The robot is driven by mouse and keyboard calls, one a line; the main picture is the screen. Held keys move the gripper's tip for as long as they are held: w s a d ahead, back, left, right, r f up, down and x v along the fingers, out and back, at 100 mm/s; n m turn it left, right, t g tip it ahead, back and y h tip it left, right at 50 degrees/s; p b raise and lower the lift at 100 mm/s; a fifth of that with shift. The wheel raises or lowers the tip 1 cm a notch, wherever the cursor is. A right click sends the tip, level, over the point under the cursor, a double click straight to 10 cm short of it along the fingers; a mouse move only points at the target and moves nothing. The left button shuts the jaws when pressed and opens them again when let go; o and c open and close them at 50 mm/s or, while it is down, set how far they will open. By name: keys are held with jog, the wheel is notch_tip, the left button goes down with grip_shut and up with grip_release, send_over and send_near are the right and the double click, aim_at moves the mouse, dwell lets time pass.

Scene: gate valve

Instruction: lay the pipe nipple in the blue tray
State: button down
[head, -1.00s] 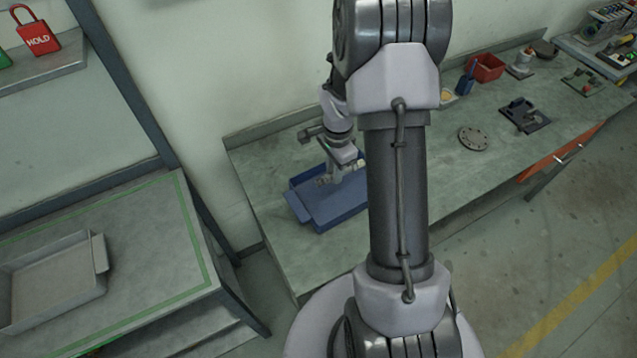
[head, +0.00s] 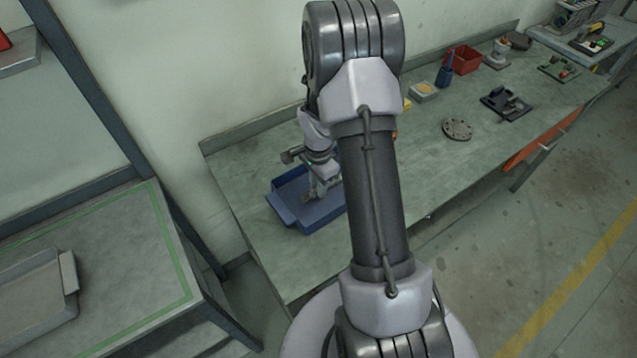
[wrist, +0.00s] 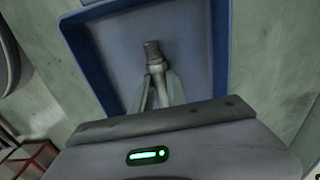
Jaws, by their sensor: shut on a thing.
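The pipe nipple (wrist: 152,52) is a short grey metal piece, held between the fingers of my gripper (wrist: 158,88). In the wrist view its free end points away from my gripper, over the floor of the blue tray (wrist: 221,45). In the head view the blue tray (head: 286,214) lies on the workbench, and my gripper (head: 319,188) reaches down inside its outline. My arm covers the tray's right part there. I cannot tell whether the nipple touches the tray floor.
The workbench (head: 415,165) is bare around the tray. Farther right are a round flange (head: 457,129), a dark fixture (head: 506,104), a red bin (head: 463,60) and a blue holder (head: 445,76). A green-edged table (head: 120,235) with a grey tray (head: 35,300) stands at left.

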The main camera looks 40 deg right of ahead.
jog(key=c, duration=1.2)
grip_release()
jog(key=shift+c, duration=0.2)
notch_tip(320, 180, up, 18)
jog(key=p, duration=0.4)
jog(key=shift+f, duration=0.2)
jog(key=shift+a, duration=0.1)
